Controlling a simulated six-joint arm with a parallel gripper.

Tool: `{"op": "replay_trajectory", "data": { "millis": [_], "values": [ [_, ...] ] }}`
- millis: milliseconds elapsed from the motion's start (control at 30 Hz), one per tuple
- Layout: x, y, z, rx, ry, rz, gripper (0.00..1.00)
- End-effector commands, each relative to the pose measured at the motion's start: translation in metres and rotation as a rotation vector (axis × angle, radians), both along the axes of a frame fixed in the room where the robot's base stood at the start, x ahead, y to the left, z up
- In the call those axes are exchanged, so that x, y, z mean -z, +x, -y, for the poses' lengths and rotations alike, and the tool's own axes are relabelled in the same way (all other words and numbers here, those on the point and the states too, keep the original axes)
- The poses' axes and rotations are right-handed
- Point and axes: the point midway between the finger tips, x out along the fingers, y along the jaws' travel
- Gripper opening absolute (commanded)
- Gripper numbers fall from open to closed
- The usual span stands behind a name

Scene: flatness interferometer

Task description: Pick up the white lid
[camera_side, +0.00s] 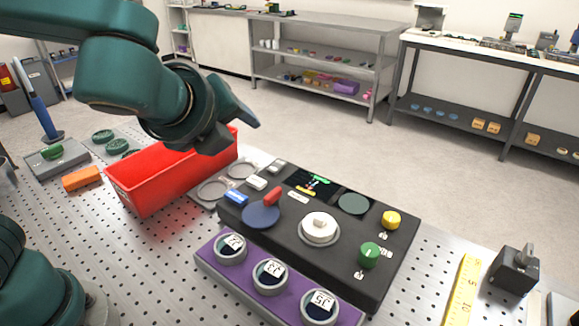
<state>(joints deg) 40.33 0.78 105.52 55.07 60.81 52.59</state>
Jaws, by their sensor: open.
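The white lid (319,231) is round with a raised knob. It sits on the top face of the black instrument box (385,262), between a dark blue disc on its left and a green knob on its right. My gripper (235,130) is above and to the left of the lid, over the right end of the red bin. Its two dark fingers are apart with nothing visible between them. It is clear of the lid and does not touch it.
A red bin (150,193) stands left of the box. A purple tray (215,272) with several numbered round pieces lies in front. A yellow button (391,220) and green knob (369,254) stick up near the lid. A yellow ruler (462,290) and black block (514,271) lie right.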

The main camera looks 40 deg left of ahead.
Motion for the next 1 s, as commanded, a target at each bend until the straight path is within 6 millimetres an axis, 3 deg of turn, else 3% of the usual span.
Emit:
{"op": "replay_trajectory", "data": {
  "millis": [33,200,400,800,1000],
  "values": [
    [0.001,0.008,0.016,0.104,0.094,0.000,0.57],
    [0.000,0.026,0.063,0.384,0.378,0.030,0.57],
    [0.001,0.034,0.121,0.657,0.674,0.086,0.57],
    [0.101,0.035,0.113,0.635,0.659,0.075,0.57],
    [0.133,0.035,0.113,0.632,0.653,0.078,0.57]
  ]
}}
